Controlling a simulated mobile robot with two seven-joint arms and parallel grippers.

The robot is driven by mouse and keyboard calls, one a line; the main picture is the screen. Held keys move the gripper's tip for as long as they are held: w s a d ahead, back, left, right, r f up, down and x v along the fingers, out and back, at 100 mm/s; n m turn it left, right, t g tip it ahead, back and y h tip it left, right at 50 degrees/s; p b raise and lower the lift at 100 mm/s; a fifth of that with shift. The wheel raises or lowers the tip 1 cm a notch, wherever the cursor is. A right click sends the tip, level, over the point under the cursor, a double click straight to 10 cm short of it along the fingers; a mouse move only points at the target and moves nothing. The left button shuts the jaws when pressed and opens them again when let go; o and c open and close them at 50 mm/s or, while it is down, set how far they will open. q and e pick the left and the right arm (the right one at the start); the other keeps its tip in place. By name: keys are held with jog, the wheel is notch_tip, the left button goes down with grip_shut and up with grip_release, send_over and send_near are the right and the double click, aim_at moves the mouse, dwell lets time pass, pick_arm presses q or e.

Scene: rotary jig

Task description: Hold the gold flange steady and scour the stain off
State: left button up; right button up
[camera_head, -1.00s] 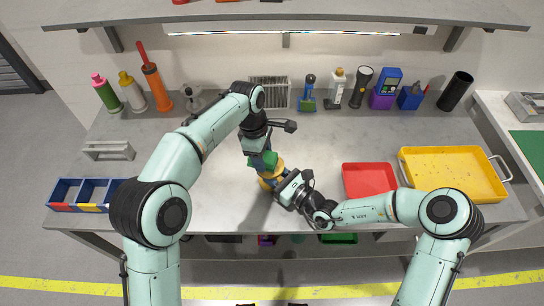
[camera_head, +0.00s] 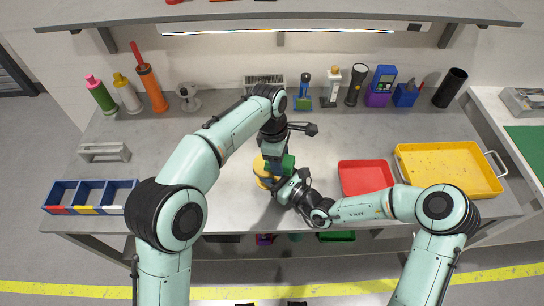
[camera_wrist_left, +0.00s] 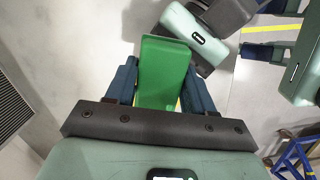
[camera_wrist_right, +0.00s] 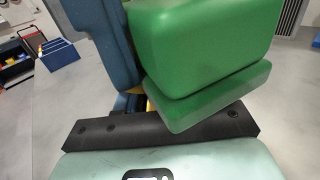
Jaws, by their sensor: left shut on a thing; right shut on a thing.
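The gold flange (camera_head: 261,172) sits on the bench in front of me, partly covered by my grippers and a green scouring block (camera_head: 284,164). My left gripper (camera_head: 277,155) is shut on the green block and holds it over the right part of the flange. The left wrist view shows the block (camera_wrist_left: 163,75) between both fingers. My right gripper (camera_head: 279,184) is low at the flange's right side, shut on it. In the right wrist view the block (camera_wrist_right: 200,50) hides most of the flange, and only a yellow sliver (camera_wrist_right: 152,98) shows. I cannot see the stain.
A red tray (camera_head: 367,163) and a yellow tray (camera_head: 450,148) lie to the right. A blue compartment box (camera_head: 62,208) and a grey bracket (camera_head: 104,148) are at the left. Bottles and tools line the back. The bench left of the flange is clear.

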pick_arm(q)
jog(key=shift+a+r, duration=0.1)
jog(key=shift+r, duration=3.95)
pick_arm(e)
jog(key=o, duration=1.2)
jog(key=v, duration=1.1)
jog(key=shift+s+d, duration=0.2)
jog(key=shift+s, duration=0.05)
jog(key=shift+s+d, duration=0.15)
